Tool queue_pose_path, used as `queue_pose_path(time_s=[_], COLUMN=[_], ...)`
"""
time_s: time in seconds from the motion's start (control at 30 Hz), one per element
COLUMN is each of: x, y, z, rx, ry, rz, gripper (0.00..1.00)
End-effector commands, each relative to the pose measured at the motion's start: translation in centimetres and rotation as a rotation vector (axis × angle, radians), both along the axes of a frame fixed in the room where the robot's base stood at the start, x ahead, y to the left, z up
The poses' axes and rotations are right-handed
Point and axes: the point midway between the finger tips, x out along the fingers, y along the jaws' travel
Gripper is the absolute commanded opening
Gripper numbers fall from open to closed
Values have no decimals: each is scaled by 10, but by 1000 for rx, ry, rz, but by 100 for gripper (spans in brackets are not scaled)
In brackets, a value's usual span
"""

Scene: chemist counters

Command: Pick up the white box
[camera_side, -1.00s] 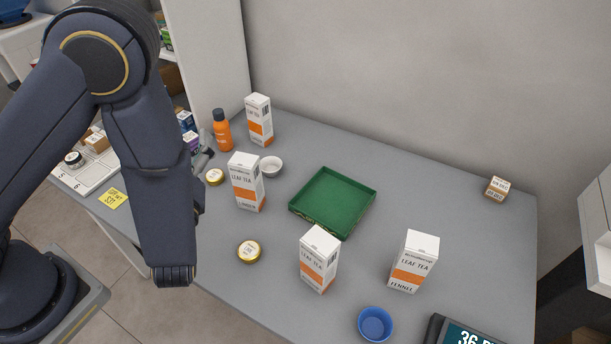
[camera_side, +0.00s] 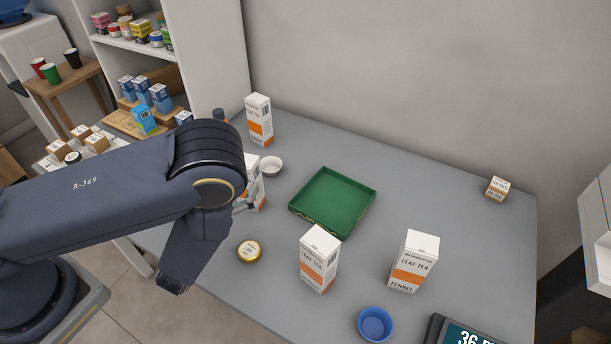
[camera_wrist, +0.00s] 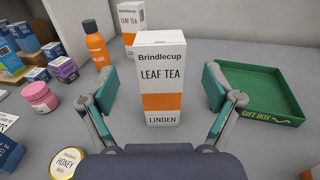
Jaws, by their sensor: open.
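Several white leaf tea boxes with an orange band stand upright on the grey counter. The Linden box (camera_wrist: 162,78) is in the middle of the wrist view, between the two open fingers of my gripper (camera_wrist: 168,95) and apart from both. In the side view the Linden box (camera_side: 256,190) is partly hidden behind my arm, and my gripper is mostly hidden there too. Another leaf tea box (camera_side: 259,120) stands at the back left, one (camera_side: 319,260) at the front middle, and the Fennel box (camera_side: 413,262) to the right.
An open green gift tray (camera_side: 372,192) lies right of the Linden box. A white bowl (camera_side: 271,166), blue bowl (camera_side: 375,324) and small box (camera_side: 496,189) are on the counter.

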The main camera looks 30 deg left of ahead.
Motion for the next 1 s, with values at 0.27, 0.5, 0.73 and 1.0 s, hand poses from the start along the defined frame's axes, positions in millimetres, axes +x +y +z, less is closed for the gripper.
queue_pose_path(time_s=[0.27,0.5,0.73,1.0], x=[27,57,59,59], y=[6,12,12,12], z=[2,3,2,2], rx=[-1,-1,0,0], ry=[-4,-2,-1,-1], rz=[3,1,0,0], gripper=[90,90,90,62])
